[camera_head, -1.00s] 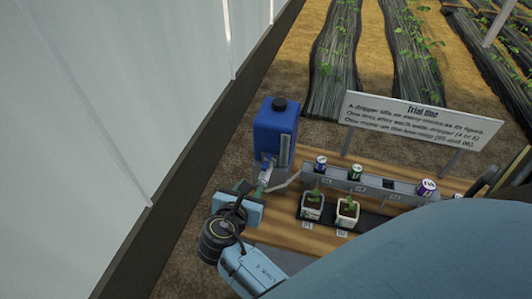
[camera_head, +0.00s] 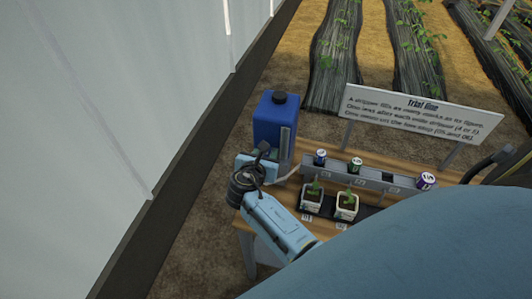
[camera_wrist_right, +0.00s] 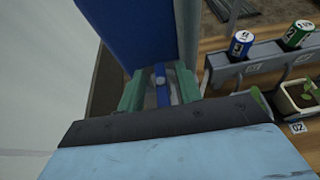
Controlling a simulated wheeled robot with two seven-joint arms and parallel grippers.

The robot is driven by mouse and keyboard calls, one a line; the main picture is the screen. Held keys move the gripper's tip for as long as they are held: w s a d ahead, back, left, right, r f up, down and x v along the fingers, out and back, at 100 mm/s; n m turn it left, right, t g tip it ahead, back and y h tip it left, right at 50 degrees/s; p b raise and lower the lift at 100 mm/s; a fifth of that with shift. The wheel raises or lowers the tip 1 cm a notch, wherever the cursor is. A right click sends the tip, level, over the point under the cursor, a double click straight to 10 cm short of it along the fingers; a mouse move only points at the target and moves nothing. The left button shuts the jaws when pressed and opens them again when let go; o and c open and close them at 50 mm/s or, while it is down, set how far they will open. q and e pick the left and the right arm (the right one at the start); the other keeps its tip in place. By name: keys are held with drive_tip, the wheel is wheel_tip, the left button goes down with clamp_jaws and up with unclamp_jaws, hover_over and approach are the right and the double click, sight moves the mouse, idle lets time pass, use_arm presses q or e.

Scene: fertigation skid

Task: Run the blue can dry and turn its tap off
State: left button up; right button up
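The blue can (camera_head: 272,122) with its black cap stands upright at the left end of the wooden bench. In the right wrist view the blue can (camera_wrist_right: 130,30) fills the upper middle. The tap (camera_wrist_right: 160,80), with a blue lever, sits low on its front. My right gripper (camera_wrist_right: 160,90) is at the tap, its green fingers apart on either side of the lever. I see gaps beside the lever. In the head view my right gripper (camera_head: 262,160) hides the tap. My left gripper is not in view.
A grey rail (camera_head: 345,175) with small coloured cans runs right from the blue can. Two potted seedlings (camera_head: 313,203) stand in front of it. A sign (camera_head: 420,115) stands behind. A pale wall (camera_head: 110,110) lies to the left.

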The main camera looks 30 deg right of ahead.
drive_tip(key=shift+d, duration=0.1)
clamp_jaws()
drive_tip(key=shift+w, duration=0.1)
idle(0.3)
drive_tip(key=m+g+h+b, duration=0.1)
drive_tip(key=m+g, duration=0.1)
drive_tip(key=m+g+h+b, duration=0.1)
drive_tip(key=m+g, duration=0.1)
drive_tip(key=shift+w+f+m+g, duration=0.1)
drive_tip(key=shift+w+m+g, duration=0.1)
drive_tip(key=shift+m+g, duration=0.15)
drive_tip(key=shift+m+g+h+b, duration=0.5)
drive_tip(key=shift+m+g+b, duration=0.35)
drive_tip(key=shift+g, duration=0.2)
drive_tip(key=m+g+b, duration=0.4)
drive_tip(key=g+b, duration=0.1)
drive_tip(key=shift+w+f+m+y, duration=0.1)
drive_tip(key=shift+w+m+y, duration=0.05)
drive_tip(key=shift+m+y, duration=0.15)
drive_tip(key=shift+m+g+y+b, duration=0.4)
drive_tip(key=shift+m+g+b, duration=0.5)
drive_tip(key=shift+m+g, duration=0.3)
drive_tip(key=shift+m+g+y+b, duration=0.4)
drive_tip(key=shift+m+g+b, duration=0.1)
drive_tip(key=shift+g, duration=0.2)
